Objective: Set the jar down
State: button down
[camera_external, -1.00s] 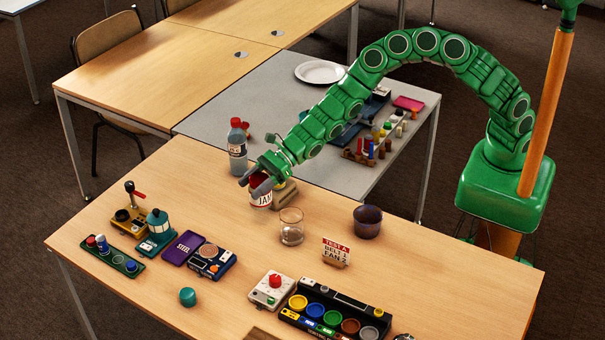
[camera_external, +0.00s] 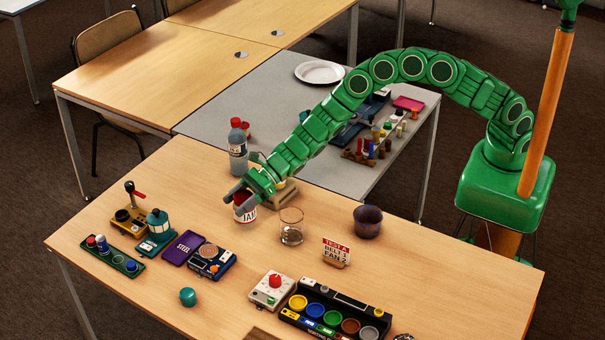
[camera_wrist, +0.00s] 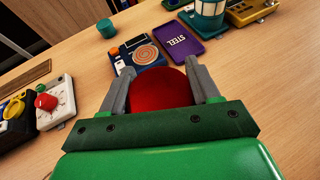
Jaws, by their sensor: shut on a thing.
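The jar (camera_external: 245,214) has a white label with dark lettering and a red lid. In the external view it is at the far side of the wooden table, left of the clear glass beaker (camera_external: 291,231). My gripper (camera_external: 239,193) is shut on the jar from above, its grey fingers on either side of the lid. In the wrist view the red lid (camera_wrist: 160,90) sits between the two fingers. The jar looks upright and close to the tabletop. I cannot tell whether its bottom touches the wood.
A bottle with a red cap (camera_external: 237,150) stands behind the jar. A dark cup (camera_external: 367,222) and a small sign (camera_external: 336,252) are to the right. A purple STEEL box (camera_external: 183,247) and a blue device (camera_external: 213,262) lie in front. Bare wood lies between them and the jar.

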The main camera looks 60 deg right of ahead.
jog(key=shift+w+a+f, duration=0.1)
jog(key=shift+a+f, duration=0.05)
jog(key=shift+f, duration=1.6)
jog(key=shift+c, duration=1.3)
grip_release()
jog(key=shift+f, duration=0.1)
jog(key=shift+v, duration=1.05)
jog(key=v, duration=1)
